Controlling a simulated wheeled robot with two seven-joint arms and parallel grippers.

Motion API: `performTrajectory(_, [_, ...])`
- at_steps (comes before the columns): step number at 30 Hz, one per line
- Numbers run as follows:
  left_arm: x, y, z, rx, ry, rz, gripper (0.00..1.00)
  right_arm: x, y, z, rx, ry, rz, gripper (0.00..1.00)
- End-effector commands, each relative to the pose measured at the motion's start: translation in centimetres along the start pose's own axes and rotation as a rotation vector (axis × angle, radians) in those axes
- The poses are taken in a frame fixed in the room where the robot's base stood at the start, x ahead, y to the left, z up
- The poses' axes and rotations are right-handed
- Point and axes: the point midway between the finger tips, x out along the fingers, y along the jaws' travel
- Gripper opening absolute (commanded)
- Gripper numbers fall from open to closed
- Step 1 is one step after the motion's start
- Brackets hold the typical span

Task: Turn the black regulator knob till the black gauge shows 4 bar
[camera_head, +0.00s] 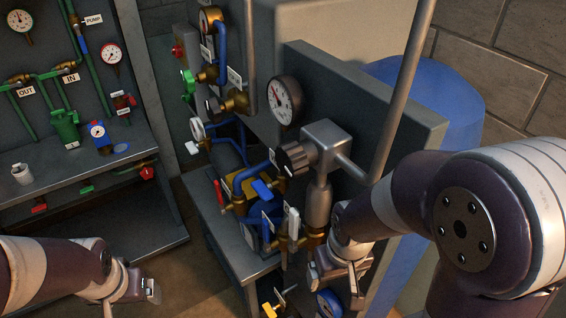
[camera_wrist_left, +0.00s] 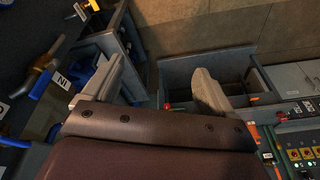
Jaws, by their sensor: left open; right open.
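The black regulator knob (camera_head: 292,157) is a ribbed dark cylinder on the left side of a grey metal regulator body (camera_head: 326,140). The black gauge (camera_head: 284,101), with a black rim and white face, is mounted on the grey panel just above; its red needle leans to the upper left, and its numbers are too small to read. My right gripper (camera_head: 338,284) is open and empty, well below the knob and apart from it. My left gripper (camera_head: 146,290) is at the lower left, far from the knob; its open, empty fingers show in the left wrist view (camera_wrist_left: 163,88).
A vertical grey pipe (camera_head: 404,90) and a blue tank (camera_head: 432,95) stand at the right. Blue pipes and valves with coloured handles (camera_head: 262,189) crowd the bench below the knob. Another panel with green pipes (camera_head: 85,60) is at the left. Floor between is free.

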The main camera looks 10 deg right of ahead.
Motion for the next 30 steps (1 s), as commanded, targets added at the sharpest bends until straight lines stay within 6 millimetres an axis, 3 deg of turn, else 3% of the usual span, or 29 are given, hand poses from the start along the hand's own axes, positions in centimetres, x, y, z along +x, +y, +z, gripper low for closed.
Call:
performTrajectory(6, [-0.7,-1.6,-4.6,0.097,0.233,-0.064,0.86,1.1,0.0,0.1,0.0,0.0,0.0,0.86])
performTrajectory(11, [-3.1,-1.7,-9.8,0.213,0.507,-0.09,0.86,1.8,0.0,0.2,0.0,0.0,0.0,0.86])
performTrajectory(14, [-5.7,-0.5,-13.0,0.311,0.709,-0.071,0.86,2.3,0.0,0.3,0.0,0.0,0.0,0.86])
performTrajectory(17, [-9.3,2.3,-15.5,0.445,0.936,0.004,0.86,2.8,0.0,0.3,0.0,0.0,0.0,0.86])
performTrajectory(18, [-11.1,4.0,-16.0,0.513,1.032,0.061,0.86,2.9,0.0,0.3,0.0,0.0,0.0,0.86])
performTrajectory(20, [-13.9,7.3,-15.9,0.63,1.167,0.187,0.86,3.1,0.0,0.4,0.0,0.0,0.0,0.86])
performTrajectory(24, [-19.0,13.8,-12.1,0.86,1.319,0.559,0.86,3.0,0.0,0.3,0.0,0.0,0.0,0.86])
performTrajectory(27, [-20.8,16.0,-9.4,0.93,1.329,0.766,0.86,3.0,0.0,0.3,0.0,0.0,0.0,0.86])
performTrajectory(30, [-21.9,16.8,-8.1,0.936,1.328,0.875,0.86,3.0,0.0,0.3,0.0,0.0,0.0,0.86])
